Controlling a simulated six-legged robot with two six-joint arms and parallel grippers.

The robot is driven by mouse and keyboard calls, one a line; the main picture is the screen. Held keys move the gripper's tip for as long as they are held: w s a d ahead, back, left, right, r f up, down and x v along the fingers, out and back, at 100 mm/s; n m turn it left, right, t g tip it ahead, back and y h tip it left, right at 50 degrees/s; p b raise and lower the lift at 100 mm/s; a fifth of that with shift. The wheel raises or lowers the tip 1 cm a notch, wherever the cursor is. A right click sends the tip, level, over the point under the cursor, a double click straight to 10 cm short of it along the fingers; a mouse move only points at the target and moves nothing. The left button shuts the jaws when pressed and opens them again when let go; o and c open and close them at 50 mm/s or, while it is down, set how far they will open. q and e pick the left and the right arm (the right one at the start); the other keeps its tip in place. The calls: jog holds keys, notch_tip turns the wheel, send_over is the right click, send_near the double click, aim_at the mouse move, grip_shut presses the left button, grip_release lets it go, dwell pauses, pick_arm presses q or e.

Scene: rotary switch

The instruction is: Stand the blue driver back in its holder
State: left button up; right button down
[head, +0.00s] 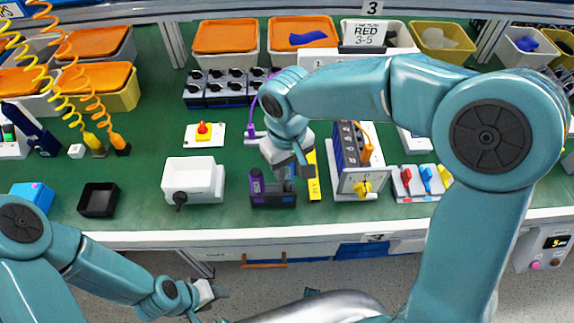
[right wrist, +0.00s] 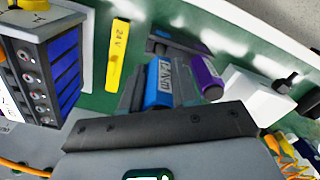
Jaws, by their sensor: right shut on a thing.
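The blue driver (head: 289,172) is upright in my right gripper (head: 290,163), which is shut on it. In the right wrist view its blue body with a white torque label (right wrist: 158,84) shows between the fingers (right wrist: 160,97). The dark holder (head: 273,199) is at the bench's front edge, directly below the driver. The holder also shows in the right wrist view (right wrist: 178,45). A purple driver (head: 256,182) stands in its left part. I cannot tell whether the blue driver's lower end is inside the holder. My left gripper (head: 210,292) hangs low before the bench, away from everything.
A yellow 24 V strip (head: 314,176) lies close right of the holder. A white box with a black knob (head: 192,180) stands to the left. A module unit with a yellow knob (head: 358,172) is to the right. Green bench top is free between the black tray (head: 99,200) and white box.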

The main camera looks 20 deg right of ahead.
aim_at(287, 190)
jog(key=shift+f+b, duration=1.95)
jog(key=shift+f, duration=0.65)
jog(key=shift+f, duration=0.1)
jog(key=c, duration=0.8)
grip_release()
notch_tip(287, 190, up, 16)
jog(key=shift+r+p, duration=0.25)
jog(key=shift+p, duration=0.85)
jog(key=shift+s, duration=0.15)
